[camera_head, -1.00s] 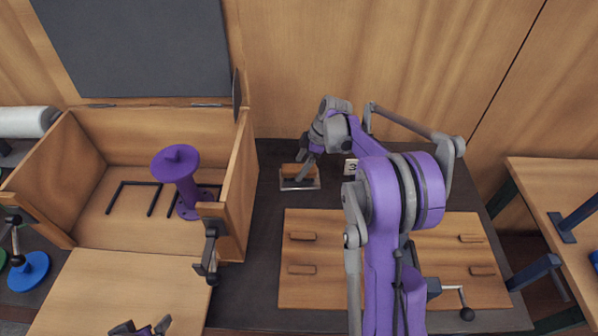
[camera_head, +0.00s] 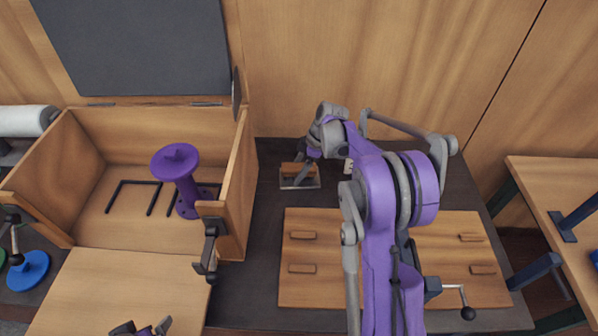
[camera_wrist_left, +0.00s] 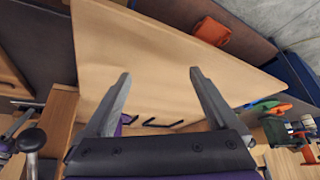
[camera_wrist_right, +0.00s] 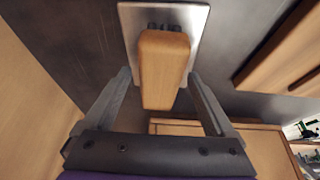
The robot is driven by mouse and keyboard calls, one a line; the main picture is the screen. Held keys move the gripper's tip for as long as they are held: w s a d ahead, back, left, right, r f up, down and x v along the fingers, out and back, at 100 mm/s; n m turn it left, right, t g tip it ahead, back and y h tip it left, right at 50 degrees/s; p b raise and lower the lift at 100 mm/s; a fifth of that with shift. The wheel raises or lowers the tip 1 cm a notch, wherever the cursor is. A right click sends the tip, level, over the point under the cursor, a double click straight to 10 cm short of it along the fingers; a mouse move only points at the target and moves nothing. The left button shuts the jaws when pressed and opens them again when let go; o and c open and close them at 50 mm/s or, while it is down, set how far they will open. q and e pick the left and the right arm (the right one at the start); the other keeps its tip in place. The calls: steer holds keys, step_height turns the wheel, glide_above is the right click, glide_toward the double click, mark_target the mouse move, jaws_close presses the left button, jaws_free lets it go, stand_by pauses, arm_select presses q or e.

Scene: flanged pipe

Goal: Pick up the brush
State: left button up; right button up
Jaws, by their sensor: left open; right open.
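The brush shows as a light wooden block (camera_head: 293,168) on a small metal plate (camera_head: 300,186) at the back of the dark worktop. My left gripper (camera_head: 142,330) is open and empty at the bottom edge, over the box's lowered front panel (camera_wrist_left: 165,55).
A wooden box (camera_head: 235,190) with a purple flanged pipe (camera_head: 180,180) stands left. A wooden board with grips (camera_head: 330,255) lies in front of the brush. A crank handle (camera_head: 466,300) is at lower right.

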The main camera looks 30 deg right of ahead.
mark_target(299, 167)
steer(key=shift+c, duration=0.3)
jaws_close()
steer(key=shift+r, duration=0.1)
step_height(299, 167, up, 10)
steer(key=shift+r+p, duration=0.15)
steer(key=shift+p, duration=0.15)
steer(key=c, duration=0.6)
jaws_free()
steer(key=c, duration=0.6)
